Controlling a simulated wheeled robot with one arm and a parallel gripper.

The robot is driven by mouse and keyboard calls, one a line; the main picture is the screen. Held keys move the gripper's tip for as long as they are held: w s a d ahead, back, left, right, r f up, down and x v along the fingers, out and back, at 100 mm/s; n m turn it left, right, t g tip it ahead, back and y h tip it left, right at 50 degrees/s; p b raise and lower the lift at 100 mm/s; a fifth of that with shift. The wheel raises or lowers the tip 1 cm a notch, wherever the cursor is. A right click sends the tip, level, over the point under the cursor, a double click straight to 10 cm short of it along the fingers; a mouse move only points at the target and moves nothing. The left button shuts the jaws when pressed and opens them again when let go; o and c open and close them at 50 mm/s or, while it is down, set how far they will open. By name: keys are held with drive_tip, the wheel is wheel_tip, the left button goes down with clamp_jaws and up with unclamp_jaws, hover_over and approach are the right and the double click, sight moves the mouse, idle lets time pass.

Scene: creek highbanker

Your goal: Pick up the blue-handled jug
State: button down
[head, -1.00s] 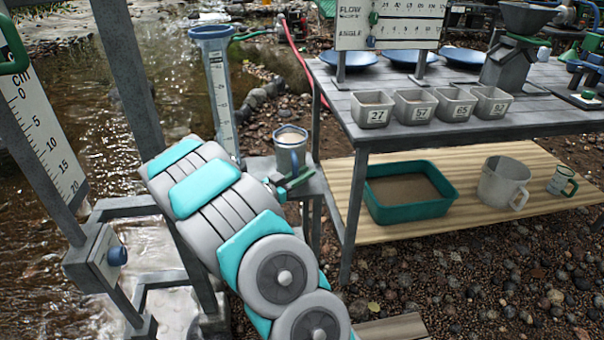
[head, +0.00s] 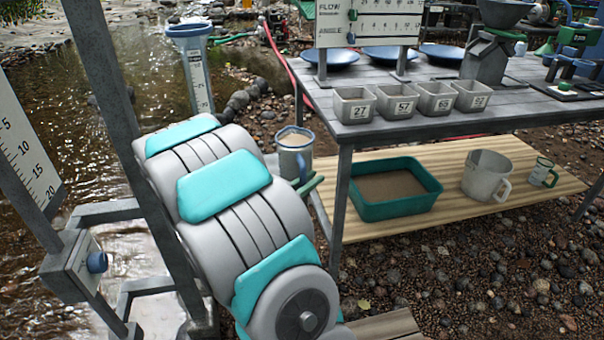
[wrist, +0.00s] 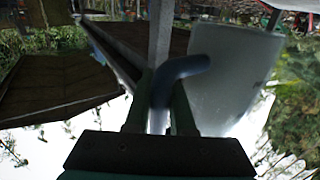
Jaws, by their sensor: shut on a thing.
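The blue-handled jug (head: 294,160) is a grey vessel with a blue rim, seen upright beyond my arm in the head view. In the wrist view its pale grey body (wrist: 228,75) fills the upper right, and its blue handle (wrist: 183,68) runs down between my fingers. My gripper (wrist: 160,90) is shut on that handle. In the head view the green fingers of my gripper (head: 311,185) show beside the jug's lower right, partly behind my arm. The jug's base is largely hidden by my arm, so I cannot tell whether it touches the stand.
A grey table (head: 430,122) carries several numbered cups and blue pans. Its wooden lower shelf (head: 420,220) holds a green tub (head: 357,205), a large grey mug (head: 483,175) and a small green-handled mug (head: 543,173). Grey posts and a scale board (head: 25,150) stand left, by water.

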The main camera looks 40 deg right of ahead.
drive_tip(key=s+b, duration=0.1)
drive_tip(key=b, duration=0.3)
drive_tip(key=s+b, duration=0.2)
drive_tip(key=b, duration=0.2)
drive_tip(key=shift+s+a, duration=0.2)
drive_tip(key=shift+s, duration=0.05)
drive_tip(key=shift+s+b, duration=0.1)
drive_tip(key=shift+b, duration=0.55)
drive_tip(key=shift+s+a+r+b, duration=0.15)
drive_tip(key=shift+s+b, duration=0.35)
drive_tip(key=shift+b, duration=1.05)
drive_tip(key=shift+s+d+r+b, duration=0.15)
drive_tip(key=shift+s+b, duration=0.35)
drive_tip(key=shift+b, duration=1)
drive_tip(key=shift+a+r, duration=0.1)
